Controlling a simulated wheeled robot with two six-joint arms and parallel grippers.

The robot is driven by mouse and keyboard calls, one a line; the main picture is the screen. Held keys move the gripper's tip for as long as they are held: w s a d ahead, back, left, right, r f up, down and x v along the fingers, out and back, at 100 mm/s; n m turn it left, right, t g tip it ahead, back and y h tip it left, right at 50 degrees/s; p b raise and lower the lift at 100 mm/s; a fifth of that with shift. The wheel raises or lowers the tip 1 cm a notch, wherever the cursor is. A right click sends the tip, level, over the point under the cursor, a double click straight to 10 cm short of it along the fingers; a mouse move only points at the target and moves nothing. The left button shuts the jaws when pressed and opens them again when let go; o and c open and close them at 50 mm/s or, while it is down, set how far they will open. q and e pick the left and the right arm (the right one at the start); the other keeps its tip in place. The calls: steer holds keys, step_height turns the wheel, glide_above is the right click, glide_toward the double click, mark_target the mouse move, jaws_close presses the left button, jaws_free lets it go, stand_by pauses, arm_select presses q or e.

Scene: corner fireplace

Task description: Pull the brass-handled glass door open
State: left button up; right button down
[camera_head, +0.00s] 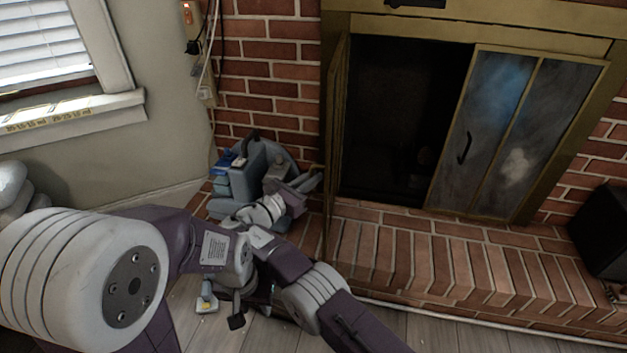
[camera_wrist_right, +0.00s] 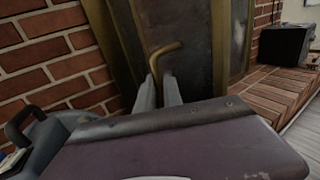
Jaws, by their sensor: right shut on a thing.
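The brass-framed glass door (camera_head: 337,130) stands swung out from the left side of the fireplace, seen nearly edge-on. Its dark panel (camera_wrist_right: 190,80) fills the middle of the right wrist view. The bent brass handle (camera_wrist_right: 165,48) sticks out from it; a small part of the handle also shows in the head view (camera_head: 317,167). My right gripper (camera_wrist_right: 160,84) is shut on the handle, with a finger on each side of its stem. The right gripper also shows in the head view (camera_head: 312,180). My left gripper (camera_head: 236,318) is low, over the floor, partly hidden by arm links; its jaws are unclear.
The dark firebox (camera_head: 400,110) is exposed beside a shut glass panel (camera_head: 490,110) with a black handle. A brick hearth (camera_head: 440,265) runs along the front. A grey-blue machine (camera_head: 240,175) stands by the brick wall at left, close to my arms. A black box (camera_head: 603,230) is at right.

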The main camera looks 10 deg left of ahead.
steer(key=shift+w+r, duration=0.1)
steer(key=c, duration=1.5)
jaws_free()
steer(key=shift+d, duration=0.1)
